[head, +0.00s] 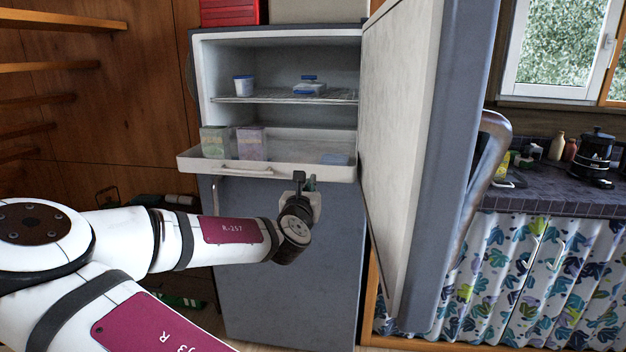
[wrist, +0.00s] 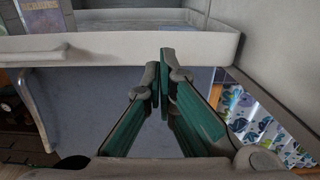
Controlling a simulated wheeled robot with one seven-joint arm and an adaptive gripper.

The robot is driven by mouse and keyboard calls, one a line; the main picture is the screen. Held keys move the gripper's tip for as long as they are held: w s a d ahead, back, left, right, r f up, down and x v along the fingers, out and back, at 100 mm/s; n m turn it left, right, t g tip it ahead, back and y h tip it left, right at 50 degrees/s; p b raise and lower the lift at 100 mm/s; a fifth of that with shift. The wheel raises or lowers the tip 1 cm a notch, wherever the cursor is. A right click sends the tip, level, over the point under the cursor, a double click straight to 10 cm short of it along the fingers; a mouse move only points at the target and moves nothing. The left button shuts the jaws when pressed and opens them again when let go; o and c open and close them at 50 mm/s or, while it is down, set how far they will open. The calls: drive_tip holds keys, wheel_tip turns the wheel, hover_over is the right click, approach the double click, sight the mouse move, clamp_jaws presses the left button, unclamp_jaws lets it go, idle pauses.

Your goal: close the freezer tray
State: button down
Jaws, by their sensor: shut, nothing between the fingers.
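The tray holds two cartons (head: 251,143) at the left and a bluish flat item at the right. My gripper (head: 303,180) is just below the right part of the tray front. In the wrist view the tray front (wrist: 205,45) spans the top, and the shut, empty fingertips (wrist: 160,72) are close to its lower edge. I cannot tell whether they touch it.
The freezer door (head: 405,130) stands wide open to the right of the tray. A wire shelf (head: 285,98) above holds a white tub (head: 243,85) and a blue-lidded container (head: 309,86). The closed lower fridge door (head: 290,260) is behind my arm. A counter (head: 560,186) is at the right.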

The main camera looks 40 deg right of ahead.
sight(316, 172)
drive_tip(key=shift+b+x, duration=0.3)
drive_tip(key=shift+x, duration=2.85)
